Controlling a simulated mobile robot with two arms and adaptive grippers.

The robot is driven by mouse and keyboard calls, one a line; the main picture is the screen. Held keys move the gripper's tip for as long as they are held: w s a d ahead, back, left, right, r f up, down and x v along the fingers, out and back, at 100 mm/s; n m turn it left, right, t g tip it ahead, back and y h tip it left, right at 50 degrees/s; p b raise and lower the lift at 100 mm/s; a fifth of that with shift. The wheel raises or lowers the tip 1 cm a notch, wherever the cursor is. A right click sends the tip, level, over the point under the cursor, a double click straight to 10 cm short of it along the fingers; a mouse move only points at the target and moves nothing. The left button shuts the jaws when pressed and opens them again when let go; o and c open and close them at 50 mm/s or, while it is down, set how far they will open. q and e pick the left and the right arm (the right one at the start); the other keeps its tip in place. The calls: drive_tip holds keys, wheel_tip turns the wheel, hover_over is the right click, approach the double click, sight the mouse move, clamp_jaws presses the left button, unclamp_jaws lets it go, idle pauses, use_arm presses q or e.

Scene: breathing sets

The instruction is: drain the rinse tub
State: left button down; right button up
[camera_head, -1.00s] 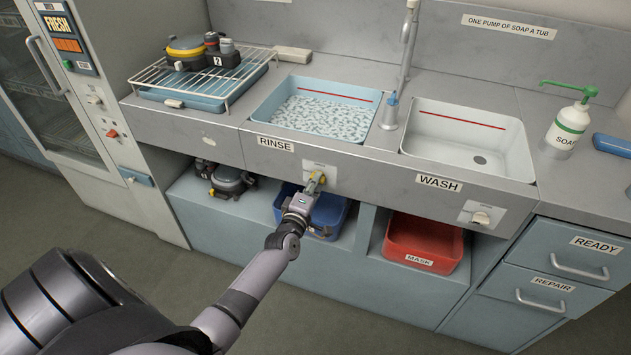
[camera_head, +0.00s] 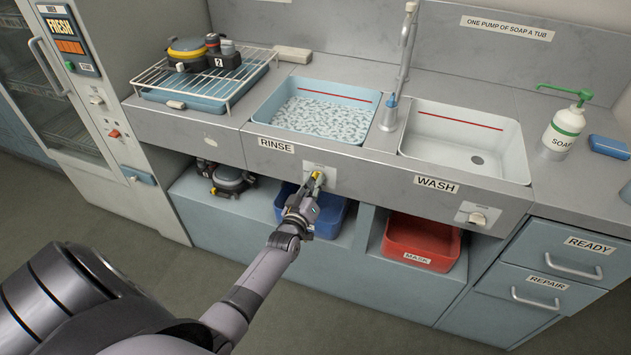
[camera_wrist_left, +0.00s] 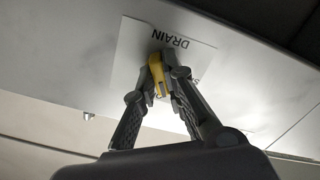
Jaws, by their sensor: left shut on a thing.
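The rinse tub (camera_head: 352,138) is a light blue basin in the counter, above the RINSE label (camera_head: 276,145). Water with whitish ripples or suds (camera_head: 318,116) lies in it, below a red line on its back wall. A drain plate (camera_wrist_left: 200,62) is on the counter front below the tub; its word DRAIN appears upside down in the left wrist view. My left gripper (camera_head: 316,180) is at this plate, shut on the yellow drain handle (camera_wrist_left: 158,76), which sits between its fingertips. The fingers hide part of the handle. My right gripper is not in view.
The empty white wash tub (camera_head: 455,130) is to the right, with its own drain knob (camera_head: 477,218) below. A blue bin (camera_head: 330,214) and a red MASK bin (camera_head: 418,242) sit under the counter. A faucet (camera_head: 405,50) stands between the tubs.

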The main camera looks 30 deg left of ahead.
use_arm(q)
drive_tip(key=shift+f+m, duration=0.1)
drive_tip(key=shift+m, duration=0.6)
drive_tip(key=c, duration=1.7)
unclamp_jaws()
drive_tip(key=shift+o, duration=0.2)
drive_tip(key=v, duration=1.2)
